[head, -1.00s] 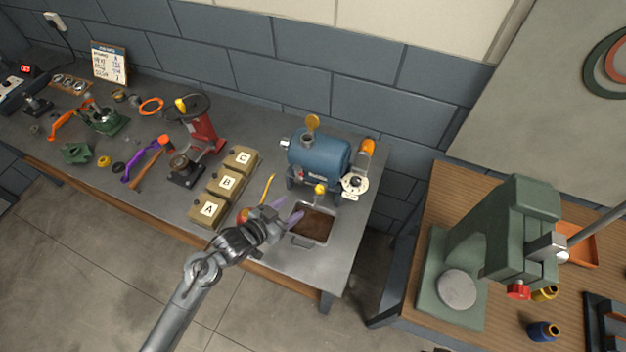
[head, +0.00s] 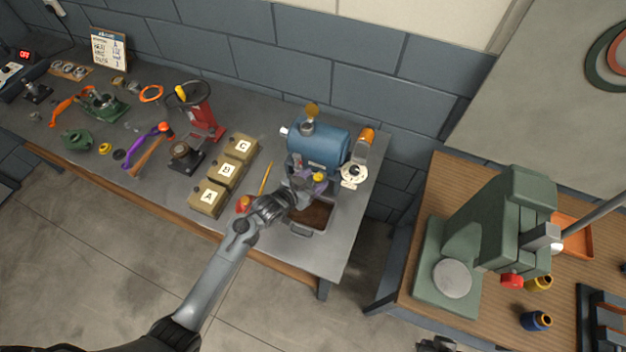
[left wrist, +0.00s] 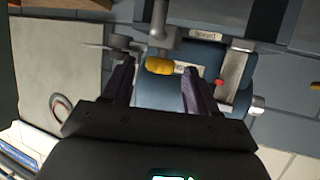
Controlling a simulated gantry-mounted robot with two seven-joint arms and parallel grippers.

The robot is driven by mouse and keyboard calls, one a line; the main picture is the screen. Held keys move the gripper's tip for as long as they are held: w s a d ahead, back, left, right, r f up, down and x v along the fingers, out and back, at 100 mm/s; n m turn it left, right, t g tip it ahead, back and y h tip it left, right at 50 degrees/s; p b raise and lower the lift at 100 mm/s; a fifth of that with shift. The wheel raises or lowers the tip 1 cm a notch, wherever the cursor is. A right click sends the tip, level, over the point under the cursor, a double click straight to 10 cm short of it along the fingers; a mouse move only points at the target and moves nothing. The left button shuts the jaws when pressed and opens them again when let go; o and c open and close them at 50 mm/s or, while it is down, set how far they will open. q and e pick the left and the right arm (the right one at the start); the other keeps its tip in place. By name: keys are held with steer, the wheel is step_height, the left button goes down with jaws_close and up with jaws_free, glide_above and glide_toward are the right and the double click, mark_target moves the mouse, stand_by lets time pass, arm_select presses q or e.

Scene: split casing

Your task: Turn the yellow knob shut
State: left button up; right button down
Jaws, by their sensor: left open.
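The yellow knob (head: 319,178) sits low on the front of the blue tank (head: 318,146), above a tray of dark brown material (head: 309,214). My left gripper (head: 307,183) is at the knob, coming in from the left and front. In the left wrist view the yellow knob (left wrist: 160,66) lies between the two open fingers of my left gripper (left wrist: 157,69). My right gripper is not in view.
A round white dial (head: 354,175) and an orange-topped part (head: 367,136) stand right of the tank. Boxes A (head: 207,197), B (head: 224,174) and C (head: 240,146) stand to the left. A green press (head: 510,220) is on the right-hand table.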

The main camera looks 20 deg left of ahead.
arm_select(q)
steer(key=c, duration=1)
steer(key=shift+c, duration=0.2)
steer(key=shift+a, duration=0.15)
steer(key=shift+w+a+m+g+h, duration=0.1)
steer(key=shift+m+g+h, duration=0.3)
steer(key=shift+m+h, duration=0.3)
steer(key=shift+w+a+m+g+h+b, duration=0.2)
steer(key=shift+m+g+h+b, duration=1.05)
steer(key=shift+b, duration=0.55)
steer(key=shift+w+a+m+g+h+b, duration=0.25)
steer(key=shift+m+g+h+b, duration=0.75)
steer(key=shift+m+b, duration=0.65)
steer(key=shift+w+a+m+g+h+b, duration=0.2)
steer(key=shift+m+g+h+b, duration=0.95)
steer(key=shift+b, duration=0.75)
steer(key=shift+d, duration=0.1)
